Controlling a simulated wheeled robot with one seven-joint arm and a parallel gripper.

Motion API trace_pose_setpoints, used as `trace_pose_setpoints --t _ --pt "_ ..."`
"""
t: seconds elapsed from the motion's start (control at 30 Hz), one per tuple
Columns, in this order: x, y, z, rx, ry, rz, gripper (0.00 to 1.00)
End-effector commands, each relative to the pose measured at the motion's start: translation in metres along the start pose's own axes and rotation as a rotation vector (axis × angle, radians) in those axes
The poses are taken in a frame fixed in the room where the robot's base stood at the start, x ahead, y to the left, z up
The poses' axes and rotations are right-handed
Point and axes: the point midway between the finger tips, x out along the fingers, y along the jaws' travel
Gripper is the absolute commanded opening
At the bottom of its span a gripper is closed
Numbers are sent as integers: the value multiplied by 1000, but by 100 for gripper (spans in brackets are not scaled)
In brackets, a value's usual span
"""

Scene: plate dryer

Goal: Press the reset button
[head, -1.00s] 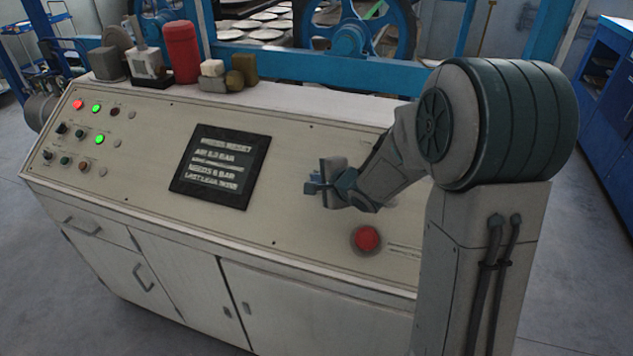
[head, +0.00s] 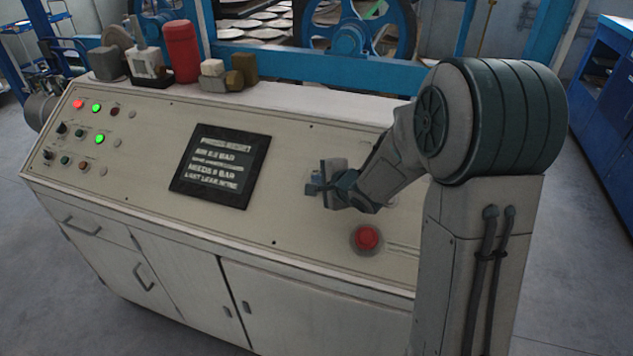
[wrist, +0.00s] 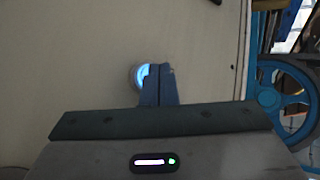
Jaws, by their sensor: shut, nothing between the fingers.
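A round blue-lit button (wrist: 141,76) with a pale rim shows on the panel in the wrist view. My gripper (wrist: 160,70) is shut and empty, and its fingertips cover the right part of this button. I cannot tell whether they touch it. In the head view my gripper (head: 314,182) is at the right half of the sloped control panel (head: 290,220), right of the dark screen. The blue button cannot be made out there. The screen (head: 220,166) shows text that seems to begin "PRESS RESET" and mention "NEEDS 6 BAR".
A red mushroom button (head: 367,238) sits on the panel below my gripper. Small lamps and knobs (head: 98,139) are at the panel's left end. A red cylinder (head: 182,52) and several small blocks stand on the back ledge. The panel between screen and gripper is clear.

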Motion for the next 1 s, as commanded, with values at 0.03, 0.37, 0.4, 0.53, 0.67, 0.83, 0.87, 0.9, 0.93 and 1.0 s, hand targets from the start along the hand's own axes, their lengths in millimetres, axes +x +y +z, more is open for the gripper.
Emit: trace_pose_setpoints --t 0.03,0.37,0.4,0.53,0.67,0.83,0.87,0.9,0.93,1.0 --pt "1 0 0 1 0 0 0" --pt "2 2 -2 0 0 0 0" --pt "2 2 -2 0 0 1 0" --pt "2 2 -2 0 1 1 0" --pt "0 -1 0 0 0 1 0" --pt "-7 -7 4 1 1 0 0" --pt "-8 -7 5 1 1 0 0" --pt "-9 -8 6 1 1 1 0" --pt "-10 -8 6 1 1 1 0" --pt "-10 -8 7 1 1 1 0"
